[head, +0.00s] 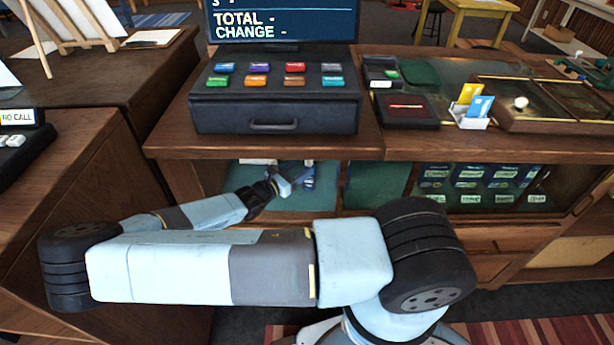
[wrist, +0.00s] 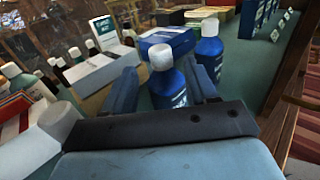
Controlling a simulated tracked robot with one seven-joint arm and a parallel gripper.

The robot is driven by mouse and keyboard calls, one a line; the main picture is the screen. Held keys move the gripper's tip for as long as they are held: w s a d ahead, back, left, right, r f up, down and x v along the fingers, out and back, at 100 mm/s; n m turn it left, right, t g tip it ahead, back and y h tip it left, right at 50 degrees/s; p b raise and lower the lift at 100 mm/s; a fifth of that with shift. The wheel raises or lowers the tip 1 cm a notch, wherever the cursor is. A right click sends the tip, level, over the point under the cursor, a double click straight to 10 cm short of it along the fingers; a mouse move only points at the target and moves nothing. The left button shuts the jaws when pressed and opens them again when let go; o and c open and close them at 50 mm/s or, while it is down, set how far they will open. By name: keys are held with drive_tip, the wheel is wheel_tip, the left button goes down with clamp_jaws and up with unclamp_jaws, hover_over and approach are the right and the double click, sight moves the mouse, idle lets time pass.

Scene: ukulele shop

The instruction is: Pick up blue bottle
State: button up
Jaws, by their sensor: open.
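A blue bottle with a white cap (wrist: 168,85) stands upright on the green shelf in the wrist view, between the two fingers of my gripper (wrist: 161,72). The fingers are open on either side of it, and I cannot tell whether either one touches it. A second blue bottle with a white cap (wrist: 209,52) stands just behind and to the right, beyond the right finger. In the head view my gripper (head: 286,184) reaches into the open shelf under the counter, close to a small blue bottle (head: 309,178). The lower part of the nearer bottle is hidden by my gripper.
A blue box (wrist: 166,40) lies behind the nearer bottle. Several small white-capped bottles (wrist: 60,70) stand at the left. The wooden counter (head: 270,144) overhangs the shelf, with the cash register (head: 275,108) on it.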

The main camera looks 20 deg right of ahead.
sight(306, 164)
drive_tip(key=shift+x, duration=2.3)
drive_tip(key=shift+r, duration=0.1)
drive_tip(key=shift+c, duration=0.2)
clamp_jaws()
